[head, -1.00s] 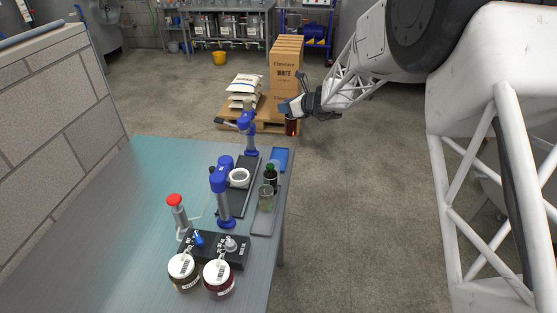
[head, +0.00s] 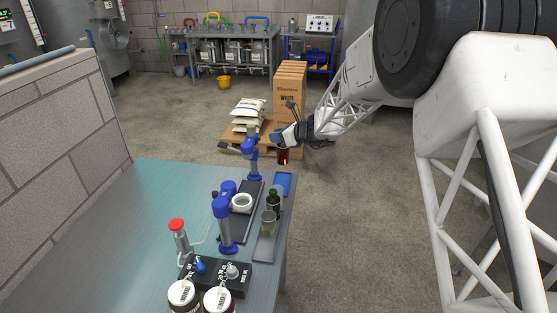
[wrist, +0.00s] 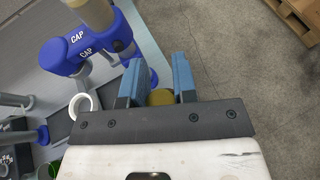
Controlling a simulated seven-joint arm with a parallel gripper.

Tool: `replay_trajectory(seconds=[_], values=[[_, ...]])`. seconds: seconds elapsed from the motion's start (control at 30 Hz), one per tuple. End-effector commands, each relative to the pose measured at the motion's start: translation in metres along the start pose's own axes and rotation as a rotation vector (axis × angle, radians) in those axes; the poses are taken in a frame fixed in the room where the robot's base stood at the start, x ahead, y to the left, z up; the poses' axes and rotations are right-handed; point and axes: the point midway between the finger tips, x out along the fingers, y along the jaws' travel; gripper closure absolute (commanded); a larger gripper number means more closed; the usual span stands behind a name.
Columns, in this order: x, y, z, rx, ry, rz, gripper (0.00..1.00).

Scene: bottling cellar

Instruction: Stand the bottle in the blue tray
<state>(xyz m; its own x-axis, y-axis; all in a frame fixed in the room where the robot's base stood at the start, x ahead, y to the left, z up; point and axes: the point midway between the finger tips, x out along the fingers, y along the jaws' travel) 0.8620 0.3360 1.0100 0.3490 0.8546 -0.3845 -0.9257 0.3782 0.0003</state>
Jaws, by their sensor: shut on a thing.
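My gripper (head: 280,139) is shut on a dark reddish-brown bottle (head: 283,156), which hangs upright below the fingers. In the wrist view its yellowish round top (wrist: 161,97) shows between the two blue fingers (wrist: 156,82); its body is hidden there. The blue tray (head: 283,181) lies on the far right corner of the table and looks empty. In the head view the bottle is above and beyond the tray, apart from it.
A blue capping stand (head: 254,160) rises left of the tray; it looms close in the wrist view (wrist: 88,42). Cardboard boxes (head: 289,95) stand on a pallet behind.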

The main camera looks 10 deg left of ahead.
Motion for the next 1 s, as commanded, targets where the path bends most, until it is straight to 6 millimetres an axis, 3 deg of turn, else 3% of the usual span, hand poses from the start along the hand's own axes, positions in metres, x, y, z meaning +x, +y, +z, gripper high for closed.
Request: replay_trajectory(seconds=[0.2,0.7,1.0], values=[[0.011,0.000,-0.027,0.001,0.001,0.000,1.00],[0.015,0.000,-0.035,0.000,0.000,0.000,1.00],[0.026,-0.001,-0.061,0.001,0.000,-0.001,1.00]])
